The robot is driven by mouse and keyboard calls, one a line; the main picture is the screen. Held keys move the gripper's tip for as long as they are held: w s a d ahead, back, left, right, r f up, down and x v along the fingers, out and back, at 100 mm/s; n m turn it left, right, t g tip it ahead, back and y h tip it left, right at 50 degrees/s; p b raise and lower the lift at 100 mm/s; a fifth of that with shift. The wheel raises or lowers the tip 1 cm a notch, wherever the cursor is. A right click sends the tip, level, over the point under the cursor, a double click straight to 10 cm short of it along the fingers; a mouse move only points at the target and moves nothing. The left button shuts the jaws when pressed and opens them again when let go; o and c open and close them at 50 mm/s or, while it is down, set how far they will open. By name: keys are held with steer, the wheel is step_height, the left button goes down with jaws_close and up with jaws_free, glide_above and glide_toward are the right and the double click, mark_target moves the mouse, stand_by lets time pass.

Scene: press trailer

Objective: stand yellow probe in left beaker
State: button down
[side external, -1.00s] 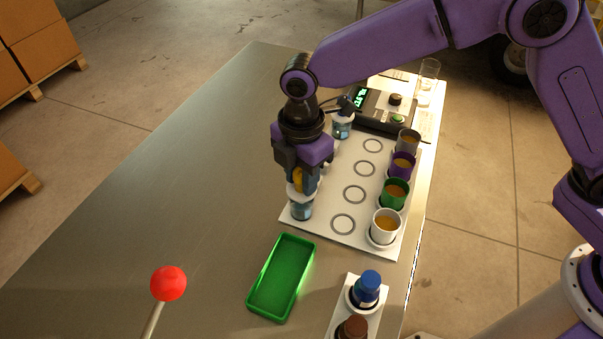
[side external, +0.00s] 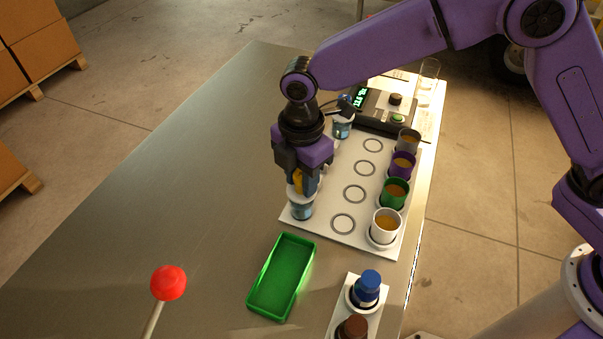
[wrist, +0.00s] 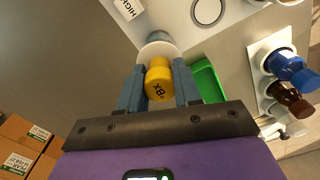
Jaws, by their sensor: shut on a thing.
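My gripper (side external: 302,186) is shut on the yellow probe (side external: 298,182), directly above the near beaker (side external: 301,209). In the wrist view the yellow probe head (wrist: 158,83) sits between the two fingers (wrist: 158,88), with dark marking on it. The near beaker has a white top and bluish contents; its top (wrist: 158,50) shows just beyond the probe. The probe's lower end is hidden, so I cannot tell how deep it is. A second beaker (side external: 342,129) with bluish contents stands farther back, beside the meter.
A white board (side external: 325,228) with printed rings carries several coloured cups along its right side. A meter (side external: 385,112) with a lit display stands behind. A green tray (side external: 251,297), a bottle rack (side external: 339,322) and a red ball on a stick (side external: 168,283) are nearer. The table's left side is clear.

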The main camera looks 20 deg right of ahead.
steer(key=shift+f, duration=0.4)
steer(key=c, duration=1.1)
jaws_free()
steer(key=shift+o, duration=0.2)
steer(key=shift+r, duration=0.1)
steer(key=shift+r, duration=5.4)
steer(key=shift+r, duration=0.1)
step_height(320, 180, up, 9)
